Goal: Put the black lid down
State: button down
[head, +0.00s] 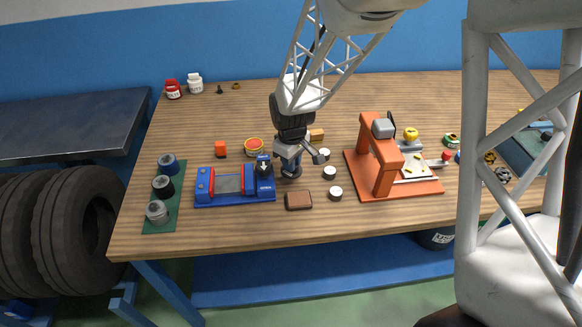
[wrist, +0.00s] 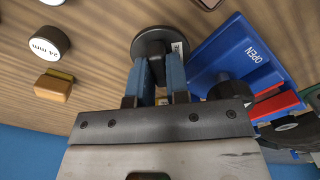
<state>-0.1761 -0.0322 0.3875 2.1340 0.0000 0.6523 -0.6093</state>
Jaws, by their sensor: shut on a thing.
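My gripper (head: 290,163) is over the middle of the table, just right of the blue fixture, pointing down. In the wrist view my gripper (wrist: 158,72) has its two blue fingers closed on the black lid (wrist: 153,43), a round black disc with a small pale label on its side. The lid is at the fingertips, low over the wood. In the head view the lid (head: 291,173) is mostly hidden by the gripper. I cannot tell whether it touches the table.
The blue fixture (head: 235,201) with red parts and the word OPEN is close on the left. A brown block (head: 298,200) lies in front. White-topped discs (head: 335,193) and an orange press (head: 385,185) are on the right. A green mat (head: 165,215) holds three cylinders at far left.

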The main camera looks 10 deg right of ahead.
dwell(0.3)
jog(key=shift+f, duration=1.75)
jog(key=shift+f, duration=0.15)
jog(key=c, duration=1.1)
grip_release()
notch_tip(320, 180, up, 12)
jog(key=shift+r, duration=0.15)
